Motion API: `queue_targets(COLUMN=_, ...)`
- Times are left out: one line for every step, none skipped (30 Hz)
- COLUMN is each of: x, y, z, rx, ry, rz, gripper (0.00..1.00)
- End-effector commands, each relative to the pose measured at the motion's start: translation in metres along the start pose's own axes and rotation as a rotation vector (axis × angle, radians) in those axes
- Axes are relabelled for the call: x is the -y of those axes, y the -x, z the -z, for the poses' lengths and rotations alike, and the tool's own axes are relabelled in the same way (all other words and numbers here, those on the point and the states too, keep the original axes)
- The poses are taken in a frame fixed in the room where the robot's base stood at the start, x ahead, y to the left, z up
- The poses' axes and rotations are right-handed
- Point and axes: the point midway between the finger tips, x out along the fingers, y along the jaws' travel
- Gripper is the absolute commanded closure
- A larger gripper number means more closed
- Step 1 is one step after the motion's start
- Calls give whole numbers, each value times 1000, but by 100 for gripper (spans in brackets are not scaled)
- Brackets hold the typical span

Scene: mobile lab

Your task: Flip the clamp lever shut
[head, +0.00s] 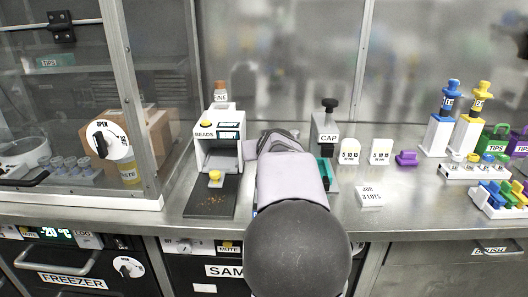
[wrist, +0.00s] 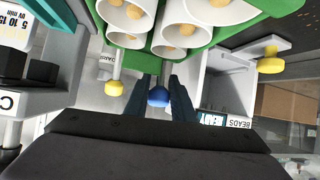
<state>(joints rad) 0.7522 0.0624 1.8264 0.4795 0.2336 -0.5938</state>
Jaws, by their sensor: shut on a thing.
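In the wrist view, a blue ball knob (wrist: 158,97) sits between the two dark fingers of my gripper (wrist: 160,93), which is shut on it. It looks like the end of the clamp lever, but its stem is mostly hidden. A green rack (wrist: 200,48) holding white tubes (wrist: 183,33) is close beyond the fingertips. A rod with a yellow knob (wrist: 115,88) stands just left of the fingers. In the head view my arm hides the gripper, the knob and most of the rack.
In the head view, the BEADS station (head: 218,150) stands left of my arm and the CAP station (head: 327,135) right of it. Small labelled blocks (head: 349,152) and a purple piece (head: 406,159) lie farther right.

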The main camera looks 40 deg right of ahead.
Motion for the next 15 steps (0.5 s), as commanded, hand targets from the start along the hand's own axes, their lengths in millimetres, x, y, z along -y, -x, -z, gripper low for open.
queue_targets(x=0, y=1, z=3, rx=-5, ry=1, rz=-1, gripper=100)
queue_targets(x=0, y=1, z=3, rx=-6, ry=1, rz=-1, gripper=100)
queue_targets(x=0, y=1, z=3, rx=-6, ry=1, rz=-1, gripper=100)
queue_targets(x=0, y=1, z=3, rx=-6, ry=1, rz=-1, gripper=100)
queue_targets(x=0, y=1, z=3, rx=-6, ry=1, rz=-1, gripper=100)
queue_targets(x=0, y=1, z=3, rx=-6, ry=1, rz=-1, gripper=100)
queue_targets(x=0, y=1, z=3, rx=-6, ry=1, rz=-1, gripper=70)
queue_targets(x=0, y=1, z=3, rx=-5, ry=1, rz=-1, gripper=63)
queue_targets(x=0, y=1, z=2, rx=-5, ry=0, rz=-1, gripper=61)
queue_targets(x=0, y=1, z=2, rx=-5, ry=0, rz=-1, gripper=61)
queue_targets(x=0, y=1, z=2, rx=-4, ry=0, rz=-1, gripper=61)
queue_targets(x=0, y=0, z=2, rx=-4, ry=0, rz=-1, gripper=61)
queue_targets(x=0, y=0, z=2, rx=-3, ry=0, rz=-1, gripper=61)
queue_targets(x=0, y=0, z=2, rx=-3, ry=0, rz=-1, gripper=61)
queue_targets(x=0, y=0, z=1, rx=-2, ry=0, rz=-1, gripper=61)
